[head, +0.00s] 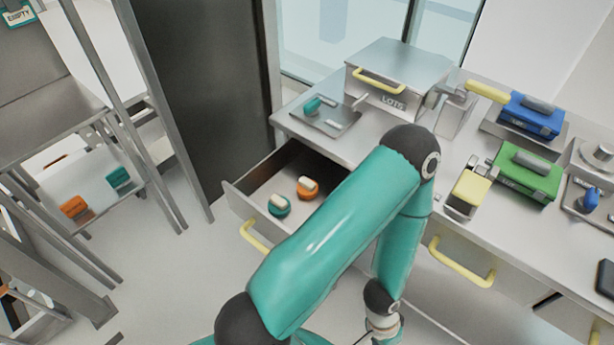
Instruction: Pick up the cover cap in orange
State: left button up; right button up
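An orange cover cap (307,194) with a cream-coloured top lies in the open drawer (237,203), towards its right side. A teal cap (279,208) with a similar cream top lies in front of it and to its left. The two are close together. One of my teal arms crosses the middle of the head view, with its elbow over the counter and its forearm pointing down. Its wrist shows at the bottom edge, but no gripper fingers show. My other gripper is out of view too. The arm hides the right part of the drawer.
The drawer has a yellow handle (254,236). On the counter stand a grey metal box (399,66), a tray (326,119) with a teal part, a green case (527,174) and a blue case (531,117). A rack shelf (93,184) at the left holds orange and teal items.

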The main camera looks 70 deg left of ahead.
aim_at(306, 188)
jog(key=u, duration=0.1)
jog(key=k, duration=1.3)
jog(key=u, duration=3.15)
jog(key=k, duration=0.1)
jog(key=z, duration=1.3)
jog(key=i, duration=0.8)
jog(key=u, duration=0.1)
